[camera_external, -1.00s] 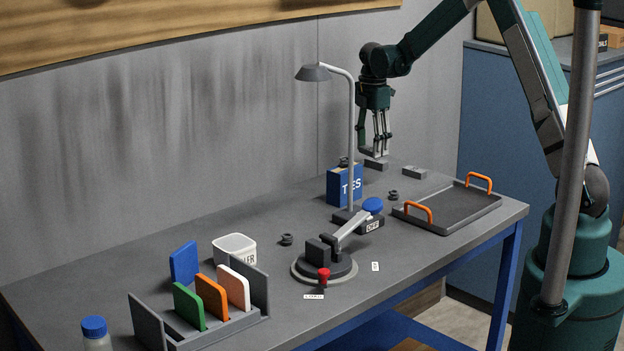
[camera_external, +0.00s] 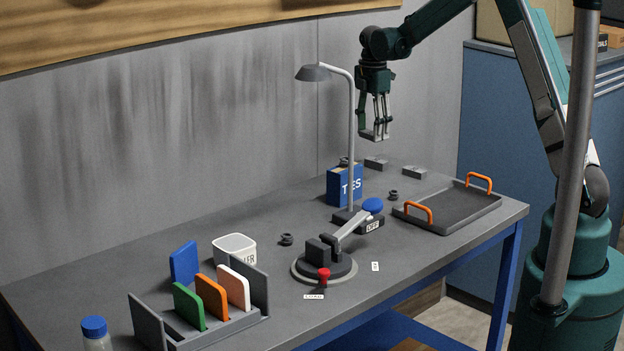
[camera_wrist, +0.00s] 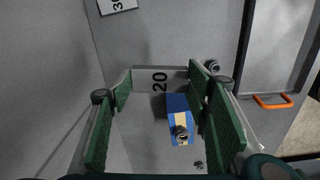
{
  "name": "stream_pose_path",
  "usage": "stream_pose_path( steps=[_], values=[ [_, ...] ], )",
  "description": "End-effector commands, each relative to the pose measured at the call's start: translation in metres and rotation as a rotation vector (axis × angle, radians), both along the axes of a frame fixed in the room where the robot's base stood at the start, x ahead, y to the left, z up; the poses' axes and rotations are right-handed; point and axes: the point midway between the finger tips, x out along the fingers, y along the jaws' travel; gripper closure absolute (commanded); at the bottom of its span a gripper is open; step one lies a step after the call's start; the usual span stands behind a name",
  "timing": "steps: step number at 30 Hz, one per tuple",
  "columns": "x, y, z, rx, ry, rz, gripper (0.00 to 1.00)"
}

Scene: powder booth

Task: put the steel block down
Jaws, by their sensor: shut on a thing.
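A grey steel block marked 20 (camera_wrist: 145,82) spans the gap between my fingertips in the wrist view. My gripper (camera_external: 375,135) is shut on it and points down, holding it in the air above the back of the bench. In the external view the held block (camera_external: 374,137) is small and its label cannot be read. Two other grey blocks, one at the back (camera_external: 376,163) and one to its right (camera_external: 414,172), lie on the bench below. A white label reading 30 (camera_wrist: 117,4) shows at the top of the wrist view.
A blue TIES box (camera_external: 345,186) stands below and left of my gripper, near the lamp (camera_external: 351,140). A dark tray with orange handles (camera_external: 450,211) lies to the right. Small dark coils (camera_external: 393,196) are scattered. A lever fixture (camera_external: 325,265) and card rack (camera_external: 205,325) stand further forward.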

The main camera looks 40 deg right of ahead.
Motion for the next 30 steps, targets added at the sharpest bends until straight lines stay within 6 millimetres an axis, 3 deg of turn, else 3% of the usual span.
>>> stream_pose_path(
  steps=[11, 21, 30],
  values=[
    [0.034, 0.083, -0.001, 0.0, 0.0, 0.017, 0.68],
    [0.063, 0.189, 0.0, 0.0, 0.0, 0.034, 0.68],
    [0.078, 0.287, 0.0, 0.0, 0.0, 0.048, 0.68]
  ],
)
